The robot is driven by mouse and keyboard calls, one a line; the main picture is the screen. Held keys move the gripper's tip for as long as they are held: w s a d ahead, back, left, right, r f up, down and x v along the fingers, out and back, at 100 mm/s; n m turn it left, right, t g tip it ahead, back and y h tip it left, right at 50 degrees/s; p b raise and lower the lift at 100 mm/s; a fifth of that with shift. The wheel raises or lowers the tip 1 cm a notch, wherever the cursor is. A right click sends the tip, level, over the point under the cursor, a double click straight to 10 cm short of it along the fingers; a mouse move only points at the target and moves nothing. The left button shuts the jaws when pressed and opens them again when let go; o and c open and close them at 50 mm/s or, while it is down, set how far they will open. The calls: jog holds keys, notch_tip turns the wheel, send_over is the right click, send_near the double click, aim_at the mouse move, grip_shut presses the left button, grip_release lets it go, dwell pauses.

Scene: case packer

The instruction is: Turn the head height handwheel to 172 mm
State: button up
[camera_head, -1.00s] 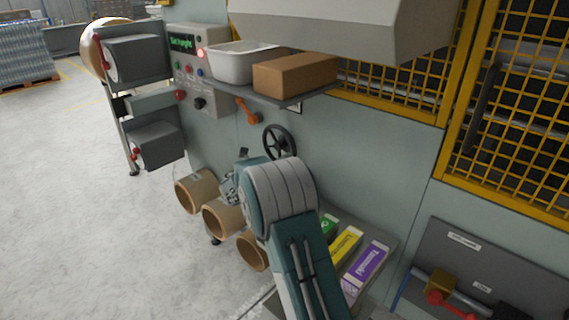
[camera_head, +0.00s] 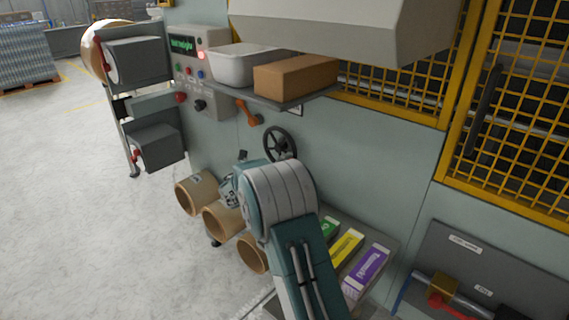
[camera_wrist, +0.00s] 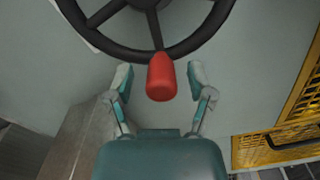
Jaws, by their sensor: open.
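The black spoked handwheel (camera_head: 280,145) is mounted on the grey-green machine wall, below the shelf. In the wrist view the wheel rim (camera_wrist: 110,48) fills the top, with a red knob (camera_wrist: 161,77) at its lower edge. My gripper (camera_wrist: 160,80) is open. Its two fingers stand on either side of the red knob, with a gap on each side. In the head view my arm hides most of the gripper, which is left of and below the wheel. No height reading in millimetres is legible.
A shelf above the wheel carries a white bin (camera_head: 236,66) and a cardboard box (camera_head: 296,78). An orange lever (camera_head: 249,116) is left of the wheel. The control panel (camera_head: 205,103) is further left. Cardboard tubes (camera_head: 196,190) and coloured cartons (camera_head: 345,248) lie below.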

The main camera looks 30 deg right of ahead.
jog(key=v, duration=1.1)
jog(key=shift+a, duration=0.4)
jog(key=s+r+m+g+y, duration=0.2)
jog(key=s+r+m+y, duration=0.15)
jog(key=s+m, duration=0.6)
jog(key=s+r+m+g+y, duration=0.2)
jog(key=s+m+g+y, duration=0.15)
jog(key=s+m, duration=0.6)
jog(key=s+a+m+t+y, duration=0.2)
jog(key=s+a+m+y, duration=0.3)
jog(key=s+m, duration=0.3)
jog(key=s+a+m+t+y, duration=0.3)
jog(key=s+a+m+y, duration=0.2)
jog(key=s+m, duration=0.4)
jog(key=shift+s+a+r, duration=0.2)
jog(key=shift+s+a, duration=0.05)
jog(key=shift+a, duration=0.05)
